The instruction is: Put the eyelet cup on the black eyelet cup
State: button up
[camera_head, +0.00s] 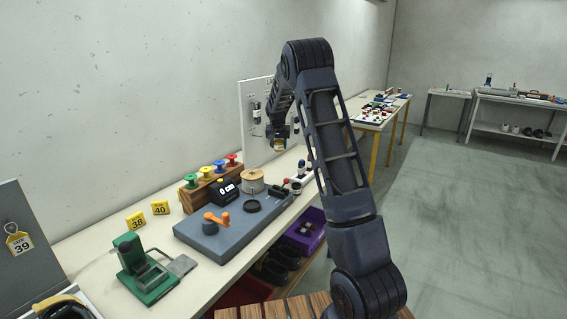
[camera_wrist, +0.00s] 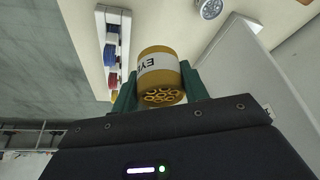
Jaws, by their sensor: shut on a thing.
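The eyelet cup (camera_wrist: 158,66) is a yellow cylinder with a white label reading "EYE" and a honeycomb-like end. In the wrist view it sits between the two green fingers of my gripper (camera_wrist: 157,84), which is shut on it. In the head view my gripper (camera_head: 279,138) is raised in front of the upright white board, with a bit of the yellow cup (camera_head: 280,147) showing. I cannot surely pick out the black eyelet cup; a small dark cup (camera_head: 296,188) stands at the bench's right edge, below the gripper.
The white board (camera_head: 246,108) rises close by the gripper. A green press (camera_head: 140,272) stands front left.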

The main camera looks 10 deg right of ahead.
notch_tip(320, 180, up, 5)
send_over(297, 183)
jog(key=s, duration=0.1)
jog(key=f, duration=1.9)
jog(key=shift+s+a+f, duration=0.1)
jog(key=shift+a+f, duration=0.15)
jog(key=shift+a, duration=0.05)
jog(key=shift+f, duration=0.1)
jog(key=o, duration=1.1)
jog(key=shift+c, duration=0.2)
